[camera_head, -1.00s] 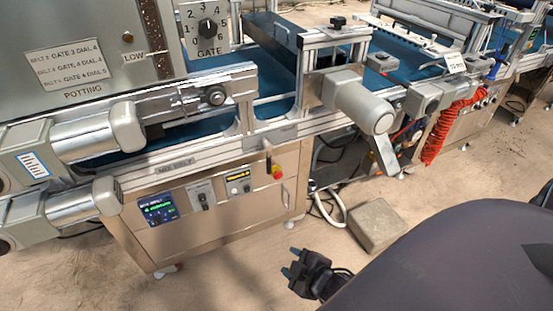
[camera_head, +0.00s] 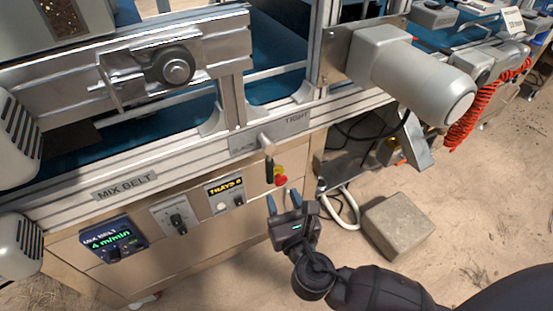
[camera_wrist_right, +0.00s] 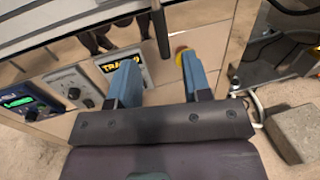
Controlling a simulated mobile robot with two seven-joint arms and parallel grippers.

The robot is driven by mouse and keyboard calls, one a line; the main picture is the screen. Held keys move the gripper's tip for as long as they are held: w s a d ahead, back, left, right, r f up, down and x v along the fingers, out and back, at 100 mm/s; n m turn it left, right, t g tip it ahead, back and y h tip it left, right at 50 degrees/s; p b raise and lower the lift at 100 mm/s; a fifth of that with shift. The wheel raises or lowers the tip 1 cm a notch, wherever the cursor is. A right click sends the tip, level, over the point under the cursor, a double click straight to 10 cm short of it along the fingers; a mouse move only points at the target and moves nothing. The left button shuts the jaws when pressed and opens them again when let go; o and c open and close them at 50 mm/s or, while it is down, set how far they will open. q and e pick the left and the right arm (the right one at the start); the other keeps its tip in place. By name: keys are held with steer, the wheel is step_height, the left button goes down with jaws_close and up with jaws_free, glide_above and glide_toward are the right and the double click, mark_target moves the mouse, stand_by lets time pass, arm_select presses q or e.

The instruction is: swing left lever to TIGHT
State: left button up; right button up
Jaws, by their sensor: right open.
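The left lever (camera_head: 267,148) is a pale pivot with a black handle, mounted on the front rail below a plate (camera_head: 296,121) that reads TIGHT at its right end. The handle hangs roughly straight down. In the right wrist view the dark lever handle (camera_wrist_right: 161,34) stands just beyond the gap between my fingers. My right gripper (camera_head: 284,200) is open and empty, its blue fingers below the handle and apart from it. It also shows in the right wrist view (camera_wrist_right: 158,64). My left gripper is out of view.
A red and yellow stop button (camera_head: 280,178) sits just below and right of the lever. The TRAYS panel (camera_head: 225,192) and the MIX BELT display (camera_head: 114,239) are to the left. A grey motor (camera_head: 415,75) juts out at right. A concrete block (camera_head: 397,226) lies on the floor.

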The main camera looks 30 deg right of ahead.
mark_target(270, 169)
steer(key=w, duration=0.3)
steer(key=w+d+b, duration=0.1)
steer(key=w, duration=0.2)
steer(key=w+b, duration=0.1)
steer(key=w, duration=0.2)
steer(key=shift+w+d, duration=0.25)
steer(key=shift+w, duration=0.05)
steer(key=shift+w+r, duration=0.1)
steer(key=shift+w, duration=0.35)
jaws_close()
